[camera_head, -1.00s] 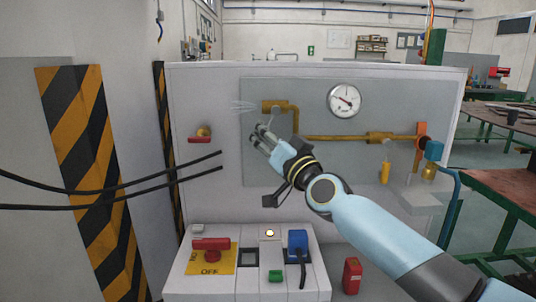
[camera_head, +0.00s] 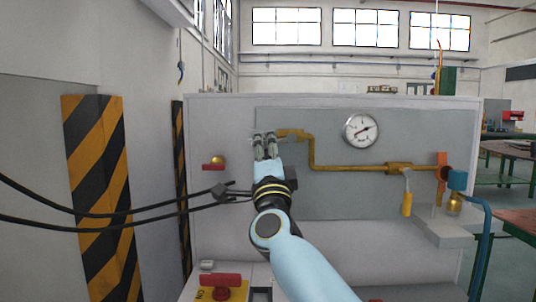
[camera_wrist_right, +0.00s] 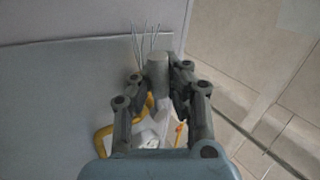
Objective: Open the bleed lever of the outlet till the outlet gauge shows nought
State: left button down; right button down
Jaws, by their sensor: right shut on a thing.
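My right gripper (camera_head: 265,142) is at the brass bleed outlet (camera_head: 291,134) at the left end of the pipe on the grey panel. Its fingers are shut on the bleed lever, which they mostly hide in the head view. In the right wrist view a grey cylindrical end (camera_wrist_right: 157,68) shows between the fingers. Thin pale streaks (camera_wrist_right: 145,40) fan out beyond it. The round outlet gauge (camera_head: 361,131) has a white face. Its dark needle slants toward the upper right; the scale is too small to read. My left gripper is not in view.
A valve with a hanging yellow handle (camera_head: 406,204) is on the pipe to the right. A red lever (camera_head: 213,167) is on the cabinet left of my gripper. Black cables (camera_head: 120,214) cross at left. A red switch (camera_head: 221,281) and a shelf (camera_head: 444,232) lie lower.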

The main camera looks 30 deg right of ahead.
jog(key=shift+r+m+g+h, duration=0.2)
jog(key=shift+m+g+h, duration=0.4)
jog(key=shift+m+h, duration=0.85)
jog(key=shift+m, duration=0.55)
jog(key=c, duration=1.2)
grip_release()
jog(key=shift+a+r, duration=0.1)
jog(key=shift+r, duration=0.15)
jog(key=shift+c, duration=0.2)
